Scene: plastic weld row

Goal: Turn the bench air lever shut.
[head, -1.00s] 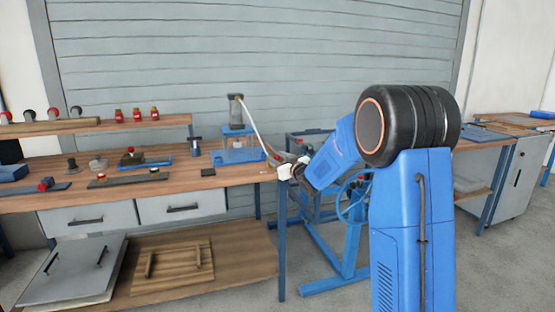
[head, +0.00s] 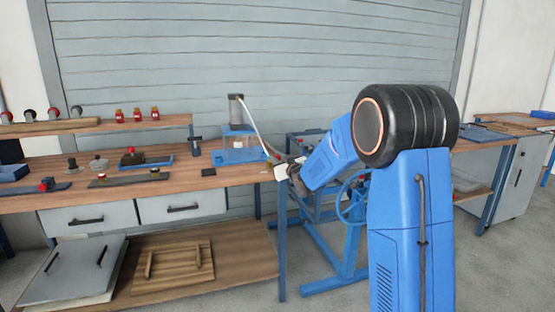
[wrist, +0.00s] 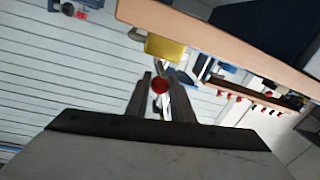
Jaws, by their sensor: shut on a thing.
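My gripper (wrist: 160,92) is shut on a small red part (wrist: 159,85), which shows between its two dark fingers in the wrist view. I take this red part to be the bench air lever. A yellow block (wrist: 165,48) and a pale metal piece sit just beyond the fingertips, by the wooden bench edge. In the head view my gripper (head: 280,168) is at the right front corner of the wooden bench (head: 215,181). There the lever is mostly hidden by the gripper, and its angle cannot be told.
A blue-framed clear fixture (head: 240,150) with a grey cylinder and pale hose stands left of my gripper. A blue metal stand (head: 347,245) is below my arm. Several small parts lie on the bench to the left. A second bench (head: 497,145) stands at right.

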